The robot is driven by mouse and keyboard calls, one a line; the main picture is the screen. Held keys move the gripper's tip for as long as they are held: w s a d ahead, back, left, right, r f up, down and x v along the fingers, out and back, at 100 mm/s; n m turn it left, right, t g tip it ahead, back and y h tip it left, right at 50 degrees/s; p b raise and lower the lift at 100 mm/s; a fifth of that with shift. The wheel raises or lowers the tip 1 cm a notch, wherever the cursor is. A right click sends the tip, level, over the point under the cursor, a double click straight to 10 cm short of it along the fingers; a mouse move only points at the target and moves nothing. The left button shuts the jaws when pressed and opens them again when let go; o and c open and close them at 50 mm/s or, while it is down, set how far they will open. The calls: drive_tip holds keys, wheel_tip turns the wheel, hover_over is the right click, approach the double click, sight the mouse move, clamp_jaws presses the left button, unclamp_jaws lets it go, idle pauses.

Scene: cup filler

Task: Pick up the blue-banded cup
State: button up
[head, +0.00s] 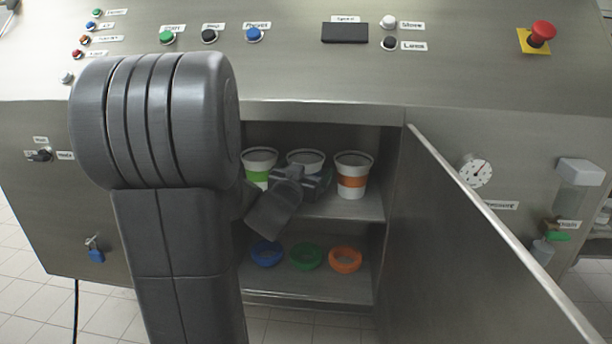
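Three white cups stand in a row on the upper shelf of the open cabinet. The left cup (258,168) has a green band and the right cup (352,174) has an orange band. The middle cup (305,158) shows its rim and upper wall; its band is hidden behind my gripper, so I cannot see whether it is blue. My gripper (317,181) is right in front of the middle cup, at band height. Its fingers are dark and small, and I cannot tell whether they are open, or whether they touch the cup.
The lower shelf (300,287) holds a blue ring (267,254), a green ring (307,257) and an orange ring (345,259). The cabinet door (460,250) stands open on the right. The cups on both sides are close to my gripper. A control panel (300,70) overhangs the opening.

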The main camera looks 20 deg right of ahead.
drive_tip(key=shift+w+d, duration=0.1)
drive_tip(key=c, duration=1)
drive_tip(key=shift+c, duration=0.2)
drive_tip(key=shift+r, duration=0.1)
